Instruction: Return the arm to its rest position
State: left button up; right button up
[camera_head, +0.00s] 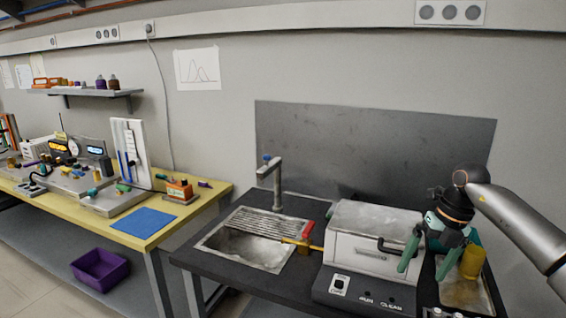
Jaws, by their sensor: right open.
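My right arm (515,222) comes in from the right edge. Its right gripper (430,268) points down above the right end of the dark bench, with its two green fingers spread apart and nothing seen between them. The left finger is in front of the right side of the white box-shaped machine (368,250); I cannot tell whether it touches. A yellow cup-like object (472,262) is beside the right finger, over a metal tray (462,296). My left gripper is not in view.
A sink (243,250) with a tap (270,178) is left of the machine. A red-and-yellow handled part (303,236) lies between them. A yellow table (218,190) with tools and a blue mat (143,222) stands at left. A purple bin (100,270) is below it.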

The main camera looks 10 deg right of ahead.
jog(key=s+a+f+m+t+y, duration=0.25)
jog(key=a+y, duration=0.25)
jog(key=a, duration=0.6)
jog(key=s+a+f+m+t+y, duration=0.1)
jog(key=a+f+y, duration=0.3)
jog(key=a, duration=0.6)
jog(key=s+a+f+m+t+y, duration=0.2)
jog(key=a+y, duration=0.4)
jog(key=a, duration=0.5)
jog(key=s+d+f+m+t+h+p, duration=0.1)
jog(key=s+d+f+m+t+h, duration=0.3)
jog(key=m, duration=0.5)
jog(key=s+d+f+m+t+h, duration=0.1)
jog(key=d+f+m+t+h, duration=0.4)
jog(key=m, duration=0.4)
jog(key=s+d+f+m+g+h, duration=0.4)
jog(key=s+f+m+g+h, duration=0.2)
jog(key=s+f, duration=0.7)
jog(key=s+m, duration=0.2)
jog(key=s, duration=0.1)
jog(key=shift+s+d+f, duration=0.15)
jog(key=shift+f, duration=0.05)
